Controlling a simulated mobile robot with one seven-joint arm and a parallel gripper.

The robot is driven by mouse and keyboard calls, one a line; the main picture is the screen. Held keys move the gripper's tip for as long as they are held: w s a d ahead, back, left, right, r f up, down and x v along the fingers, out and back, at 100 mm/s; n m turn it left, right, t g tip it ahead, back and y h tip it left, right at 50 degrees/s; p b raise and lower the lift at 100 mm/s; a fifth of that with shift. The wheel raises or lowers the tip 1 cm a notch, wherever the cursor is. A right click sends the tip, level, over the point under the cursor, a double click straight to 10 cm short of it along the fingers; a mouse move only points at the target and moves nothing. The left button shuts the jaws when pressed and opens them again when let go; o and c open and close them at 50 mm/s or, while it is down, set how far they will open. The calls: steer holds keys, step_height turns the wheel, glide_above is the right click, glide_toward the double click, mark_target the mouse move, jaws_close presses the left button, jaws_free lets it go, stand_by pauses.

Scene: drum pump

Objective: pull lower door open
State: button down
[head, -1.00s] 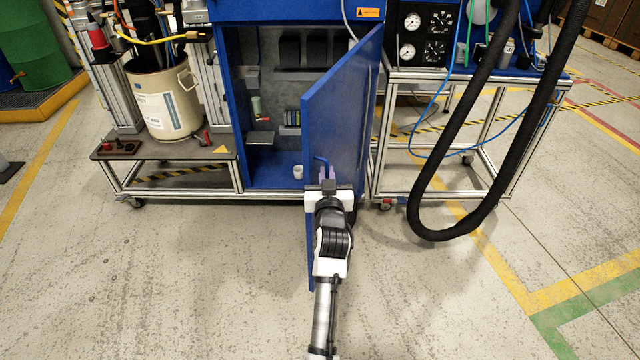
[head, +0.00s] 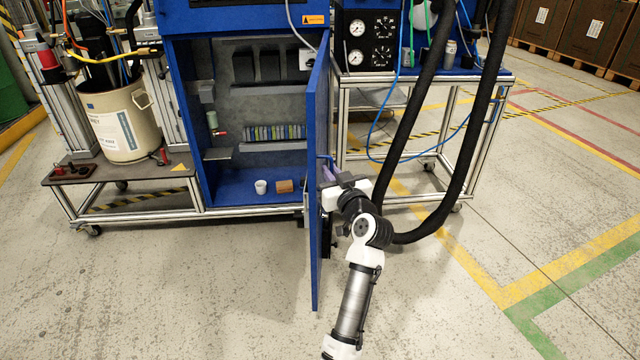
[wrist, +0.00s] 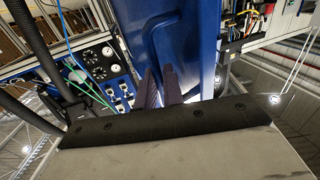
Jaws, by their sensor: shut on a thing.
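The blue lower door (head: 318,190) of the cabinet (head: 182,110) stands wide open, swung out toward me and seen nearly edge-on in the head view. It also fills the upper middle of the wrist view (wrist: 190,40). My gripper (head: 333,174) is at the door's right face, at the blue handle (head: 329,160). Its fingers (wrist: 165,85) are shut on the handle; the exact contact is hard to see in the wrist view.
A gauge cart (head: 372,50) and a thick black hose (head: 462,140) stand close on the right. The floor in front is clear.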

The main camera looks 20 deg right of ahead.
steer(key=shift+s+d+n+y+b, duration=0.2)
steer(key=shift+d+b, duration=0.15)
steer(key=shift+d, duration=0.3)
steer(key=shift+s+d+n+y+b, duration=0.1)
steer(key=shift+s+d+y+b, duration=0.15)
steer(key=shift+d, duration=0.4)
steer(key=shift+w, duration=0.15)
steer(key=c, duration=1.5)
jaws_free()
steer(key=shift+f, duration=0.1)
steer(key=shift+c, duration=0.2)
steer(key=shift+s, duration=0.2)
